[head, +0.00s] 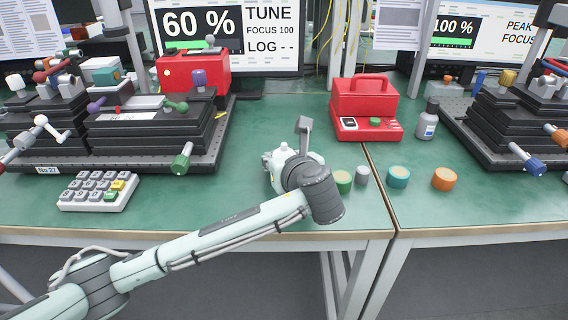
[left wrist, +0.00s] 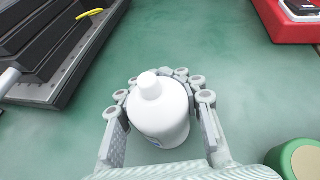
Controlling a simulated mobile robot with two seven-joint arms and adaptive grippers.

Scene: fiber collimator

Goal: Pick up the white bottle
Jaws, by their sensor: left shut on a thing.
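The white bottle (left wrist: 162,112) stands between the two fingers of my left gripper (left wrist: 162,92) in the left wrist view, its white cap toward the camera. A bit of blue label shows low on its side. The left gripper is shut on it, with fingers on both sides. In the head view my left arm reaches over the middle of the green table, and its wrist mostly hides the bottle there. I cannot tell whether the bottle touches the table. My right gripper is in neither view.
A small bottle with a grey cap (head: 427,120) stands at the right. Green (head: 342,182), teal (head: 398,177) and orange (head: 445,179) round pieces lie right of my wrist. A red case (head: 363,97) stands behind, a keypad (head: 97,192) at left. Black stages flank both sides.

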